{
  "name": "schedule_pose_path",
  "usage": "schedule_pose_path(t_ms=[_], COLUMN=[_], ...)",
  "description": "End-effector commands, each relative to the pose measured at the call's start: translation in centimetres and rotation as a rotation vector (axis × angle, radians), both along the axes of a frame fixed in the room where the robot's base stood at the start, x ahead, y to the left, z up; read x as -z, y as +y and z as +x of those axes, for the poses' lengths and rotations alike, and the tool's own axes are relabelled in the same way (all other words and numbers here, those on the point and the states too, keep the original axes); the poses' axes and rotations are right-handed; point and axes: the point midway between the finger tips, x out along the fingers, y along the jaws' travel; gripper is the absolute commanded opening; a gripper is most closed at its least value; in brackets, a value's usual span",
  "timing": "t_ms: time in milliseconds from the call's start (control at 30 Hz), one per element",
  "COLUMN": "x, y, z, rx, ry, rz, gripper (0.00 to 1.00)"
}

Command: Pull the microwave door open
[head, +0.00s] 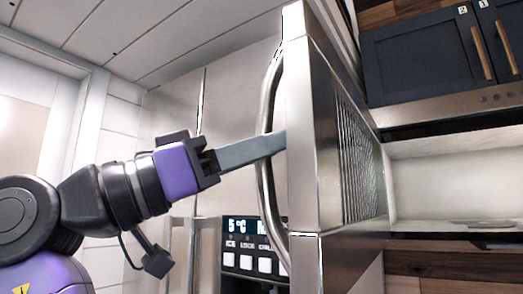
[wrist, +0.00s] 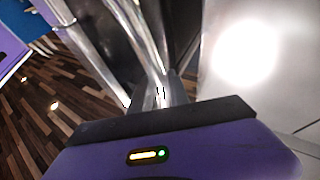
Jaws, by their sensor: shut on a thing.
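The microwave door (head: 303,130) shows in the head view as an upright steel panel seen nearly edge-on, with a meshed, glossy surface on its right side. Its curved, bar-shaped metal handle (head: 266,97) bows out to the left. My gripper (head: 270,145) reaches in from the left, its long grey fingers shut on the handle around mid-height. In the wrist view, my fingertips (wrist: 168,90) meet the shiny handle (wrist: 137,30), where it crosses in front of them. The fingertips partly hide the grip.
A steel fridge front with a lit control panel (head: 253,245) stands behind my gripper. Dark cabinets (head: 420,55) hang at upper right, above a pale recess (head: 450,180). A wooden floor (wrist: 60,105) shows at left in the wrist view.

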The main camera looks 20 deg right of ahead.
Motion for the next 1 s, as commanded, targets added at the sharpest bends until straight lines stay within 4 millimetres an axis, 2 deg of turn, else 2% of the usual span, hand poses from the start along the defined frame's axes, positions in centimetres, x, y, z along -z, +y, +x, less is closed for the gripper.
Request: schedule_pose_path(t_ms=[533, 567, 633, 1000], x=[-0.14, -0.14, -0.13, 0.11], y=[-0.02, -0.02, -0.03, 0.22], z=[0.02, 0.02, 0.03, 0.03], rx=[0.0, 0.0, 0.0, -0.001], ry=[-0.001, -0.001, -0.001, 0.0], rz=[-0.003, -0.003, -0.002, -0.001], gripper=[0.0, 0.27, 0.41, 0.41])
